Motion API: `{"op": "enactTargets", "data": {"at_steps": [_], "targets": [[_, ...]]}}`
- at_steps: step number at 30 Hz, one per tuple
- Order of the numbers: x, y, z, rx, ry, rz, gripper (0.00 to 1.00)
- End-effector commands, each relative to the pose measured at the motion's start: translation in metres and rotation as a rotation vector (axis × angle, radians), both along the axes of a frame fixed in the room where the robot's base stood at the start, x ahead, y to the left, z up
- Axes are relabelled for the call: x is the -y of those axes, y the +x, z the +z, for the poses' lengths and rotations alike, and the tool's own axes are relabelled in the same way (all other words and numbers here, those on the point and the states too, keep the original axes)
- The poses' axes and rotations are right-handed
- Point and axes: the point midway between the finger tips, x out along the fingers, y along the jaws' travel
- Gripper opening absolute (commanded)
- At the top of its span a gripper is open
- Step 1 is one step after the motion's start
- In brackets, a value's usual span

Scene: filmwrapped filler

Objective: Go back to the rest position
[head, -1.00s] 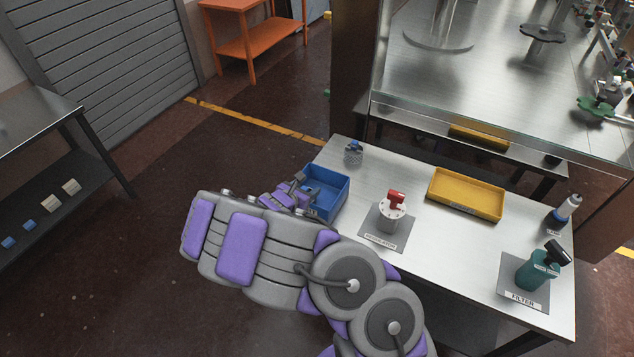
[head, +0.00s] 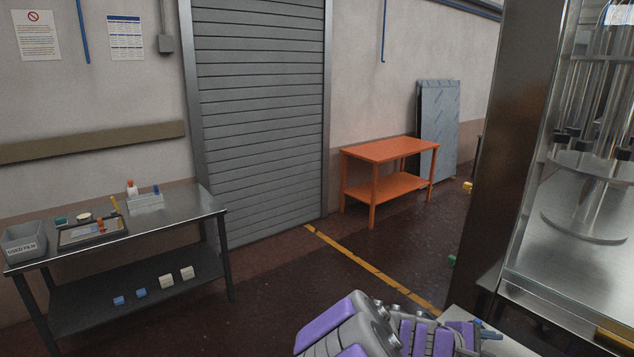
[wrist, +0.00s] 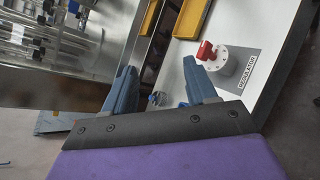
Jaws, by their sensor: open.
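My gripper (wrist: 160,92) is open in the wrist view, its two blue-grey fingers apart with nothing between them. In the head view my purple and grey arm shows at the bottom edge, with the gripper end (head: 485,336) low at the right. Beyond the right finger in the wrist view, a white round regulator (wrist: 226,62) with a red handle stands on a grey mat marked REGULATOR (wrist: 249,72). My gripper is apart from it.
A steel machine (head: 570,255) stands at the right. A metal table (head: 165,212) with a used-film bin (head: 24,243) is at the left. An orange table (head: 390,150) stands by the wall near a grey shutter (head: 262,110). A yellow tray (wrist: 192,17) shows in the wrist view.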

Motion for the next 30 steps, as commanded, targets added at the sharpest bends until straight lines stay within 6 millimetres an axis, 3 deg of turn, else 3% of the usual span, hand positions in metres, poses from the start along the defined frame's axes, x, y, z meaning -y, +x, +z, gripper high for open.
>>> {"op": "enactTargets", "data": {"at_steps": [4,8,14,21,27,30], "targets": [[0.009,-0.059,0.020,0.148,0.129,-0.206,0.57],[0.000,-0.109,0.023,0.242,0.258,-0.373,0.57],[-0.051,-0.174,0.017,0.337,0.479,-0.593,0.57],[-0.135,-0.240,0.007,0.352,0.777,-0.791,0.57],[-0.187,-0.280,0.006,0.301,0.981,-0.884,0.57],[-0.201,-0.291,0.007,0.278,1.039,-0.904,0.57]]}}
